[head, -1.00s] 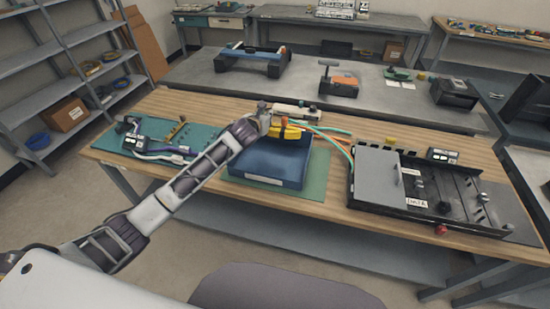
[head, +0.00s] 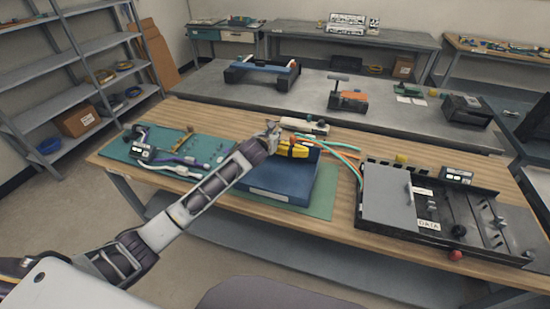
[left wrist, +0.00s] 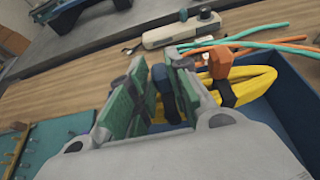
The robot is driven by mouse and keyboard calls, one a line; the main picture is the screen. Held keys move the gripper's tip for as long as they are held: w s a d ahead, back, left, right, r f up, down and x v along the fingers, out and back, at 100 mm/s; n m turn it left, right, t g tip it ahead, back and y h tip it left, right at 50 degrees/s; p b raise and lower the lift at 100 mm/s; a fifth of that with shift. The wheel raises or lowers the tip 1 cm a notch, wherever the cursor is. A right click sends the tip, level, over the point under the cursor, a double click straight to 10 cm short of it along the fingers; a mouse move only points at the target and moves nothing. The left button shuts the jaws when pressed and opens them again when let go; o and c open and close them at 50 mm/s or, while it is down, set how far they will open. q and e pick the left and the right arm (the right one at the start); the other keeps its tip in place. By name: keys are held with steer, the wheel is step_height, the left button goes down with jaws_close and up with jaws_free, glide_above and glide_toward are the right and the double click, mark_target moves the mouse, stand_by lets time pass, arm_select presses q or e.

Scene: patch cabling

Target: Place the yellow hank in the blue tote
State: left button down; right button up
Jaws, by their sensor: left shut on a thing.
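The yellow hank (head: 299,152) has a dark band and sits at the back of the blue tote (head: 262,181). In the left wrist view the hank (left wrist: 258,84) lies beside and behind the right-hand finger, within the tote's walls (left wrist: 291,95). My left gripper (head: 274,137) is at the tote's back left, at the hank's left end. In the left wrist view its green-padded fingers (left wrist: 160,95) are close together with a dark blue piece between them. The exact contact with the hank is hidden by a finger. My right gripper is not in view.
Orange and green cables (head: 340,147) run past the tote's back right to a black tray (head: 440,238). A white device (head: 303,126) lies behind the tote. A teal mat with parts (head: 124,153) is at the left.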

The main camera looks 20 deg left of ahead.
arm_select(q)
step_height(320, 180, down, 4)
steer(key=shift+r, duration=0.1)
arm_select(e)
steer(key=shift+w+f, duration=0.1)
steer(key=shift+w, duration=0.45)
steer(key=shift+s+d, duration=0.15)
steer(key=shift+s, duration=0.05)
arm_select(q)
steer(key=shift+f, duration=2.05)
steer(key=c, duration=1.3)
jaws_free()
steer(key=shift+f, duration=0.1)
steer(key=shift+s, duration=0.1)
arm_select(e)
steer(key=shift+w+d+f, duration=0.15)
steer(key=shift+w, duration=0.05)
